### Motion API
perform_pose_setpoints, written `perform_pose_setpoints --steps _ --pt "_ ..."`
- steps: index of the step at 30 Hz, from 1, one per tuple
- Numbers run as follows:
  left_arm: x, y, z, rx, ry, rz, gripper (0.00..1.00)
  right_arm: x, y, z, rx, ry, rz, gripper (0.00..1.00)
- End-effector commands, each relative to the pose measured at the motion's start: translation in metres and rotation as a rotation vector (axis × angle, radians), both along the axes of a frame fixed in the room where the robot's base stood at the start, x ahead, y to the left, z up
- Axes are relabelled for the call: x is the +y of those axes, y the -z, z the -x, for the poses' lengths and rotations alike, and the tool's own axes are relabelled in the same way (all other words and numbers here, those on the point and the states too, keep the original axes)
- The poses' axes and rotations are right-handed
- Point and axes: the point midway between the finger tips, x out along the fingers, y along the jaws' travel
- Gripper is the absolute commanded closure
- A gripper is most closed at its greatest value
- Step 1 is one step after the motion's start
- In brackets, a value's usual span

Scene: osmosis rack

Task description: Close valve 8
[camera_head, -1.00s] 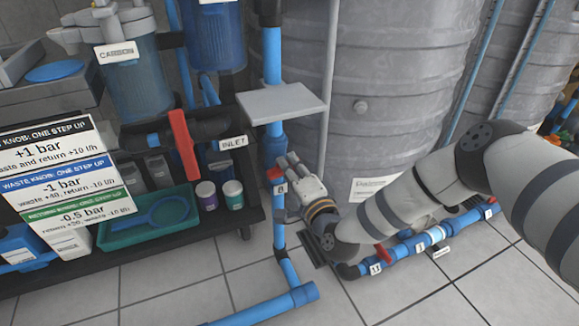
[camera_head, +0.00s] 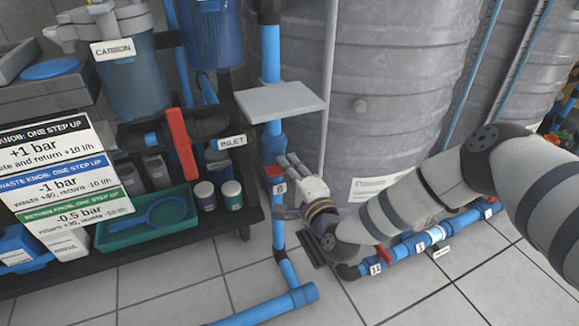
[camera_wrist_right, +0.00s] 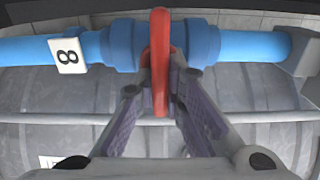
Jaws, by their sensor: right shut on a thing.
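Valve 8 has a red handle (camera_wrist_right: 160,62) on a blue pipe, with a white "8" tag (camera_wrist_right: 68,54) beside it. In the head view the handle (camera_head: 273,171) and the tag (camera_head: 279,188) show on the upright blue pipe below the grey shelf plate. My right gripper (camera_wrist_right: 161,70) is shut on the red handle, one finger on each side. In the wrist view the handle lies across the pipe's line. In the head view the right gripper (camera_head: 285,161) is beside the pipe and partly covers the valve. My left gripper is not in view.
A grey plate (camera_head: 280,102) juts out just above the valve. A large grey tank (camera_head: 390,90) stands behind. A lower blue pipe (camera_head: 405,250) with red handles runs under my arm. A red inlet handle (camera_head: 181,143) and a green tray (camera_head: 113,239) are at left.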

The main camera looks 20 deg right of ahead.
Motion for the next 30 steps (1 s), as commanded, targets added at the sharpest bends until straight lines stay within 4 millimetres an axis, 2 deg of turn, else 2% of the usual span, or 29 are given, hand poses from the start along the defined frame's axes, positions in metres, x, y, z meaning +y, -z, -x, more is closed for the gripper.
perform_pose_setpoints --steps 1,3,11,14,17,24,27,30 --pt "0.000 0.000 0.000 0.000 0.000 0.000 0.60 0.002 0.002 0.001 0.005 -0.005 -0.003 0.85" --pt "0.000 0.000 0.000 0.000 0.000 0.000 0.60 0.002 0.001 0.001 0.004 -0.004 -0.002 0.69" --pt "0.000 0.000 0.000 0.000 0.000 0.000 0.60 0.001 0.001 0.001 0.002 -0.002 -0.001 0.69" --pt "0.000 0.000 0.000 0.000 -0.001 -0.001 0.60 0.000 0.001 0.007 0.003 -0.002 -0.001 0.69" --pt "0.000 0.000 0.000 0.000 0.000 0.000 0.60 0.000 0.001 0.028 0.006 -0.002 -0.003 0.69" --pt "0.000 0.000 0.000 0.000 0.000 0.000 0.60 -0.002 0.002 0.092 0.006 -0.002 -0.003 0.69" --pt "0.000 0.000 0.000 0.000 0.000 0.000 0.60 -0.003 0.001 0.109 0.005 -0.003 -0.001 0.69" --pt "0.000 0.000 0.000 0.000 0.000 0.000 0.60 -0.003 0.001 0.119 0.004 -0.002 -0.001 0.69"
